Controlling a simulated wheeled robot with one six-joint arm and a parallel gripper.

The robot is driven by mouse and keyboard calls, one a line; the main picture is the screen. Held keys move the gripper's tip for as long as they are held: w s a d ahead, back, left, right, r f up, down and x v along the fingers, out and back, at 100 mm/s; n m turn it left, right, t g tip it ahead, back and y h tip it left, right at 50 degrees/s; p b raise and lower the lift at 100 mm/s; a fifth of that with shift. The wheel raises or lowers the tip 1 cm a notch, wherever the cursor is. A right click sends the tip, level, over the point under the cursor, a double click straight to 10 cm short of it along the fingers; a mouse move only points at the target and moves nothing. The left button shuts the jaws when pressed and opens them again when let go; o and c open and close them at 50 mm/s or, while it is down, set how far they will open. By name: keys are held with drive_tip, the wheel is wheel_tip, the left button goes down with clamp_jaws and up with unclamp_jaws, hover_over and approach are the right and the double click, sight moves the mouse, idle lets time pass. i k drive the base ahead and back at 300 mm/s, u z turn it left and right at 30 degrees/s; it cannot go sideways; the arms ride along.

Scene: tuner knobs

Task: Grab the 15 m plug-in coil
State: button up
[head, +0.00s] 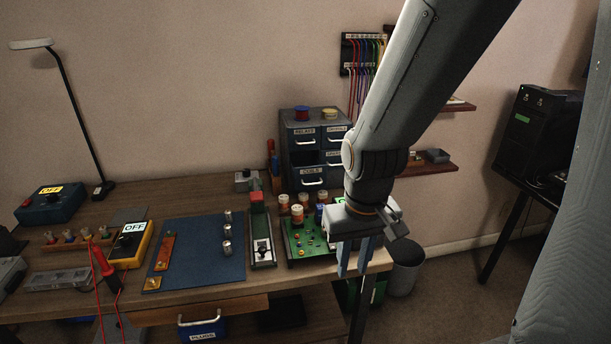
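Several small capped cylinders that look like plug-in coils stand together at the back of a green circuit board. One orange-and-white cylinder (297,214) is at the front left, with another (304,200) behind it, and a blue one (320,213) is to the right. Their labels are too small to read, so I cannot tell which is the 15 m coil. My gripper (355,262) points down at the bench's right end, right of the cylinders and in front of them in the picture. Its two blue-grey fingers are apart with nothing visible between them. My gripper and wrist hide the board's right side.
The green board (307,246) lies on the wooden bench beside a grey key unit (262,248). A blue mat (195,255) with metal cylinders lies left. A bin (406,271) stands on the floor right.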

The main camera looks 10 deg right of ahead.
sight(297, 209)
drive_tip(key=u, duration=0.2)
drive_tip(key=k, duration=0.4)
drive_tip(key=z, duration=0.85)
drive_tip(key=i, duration=0.9)
drive_tip(key=u, duration=0.7)
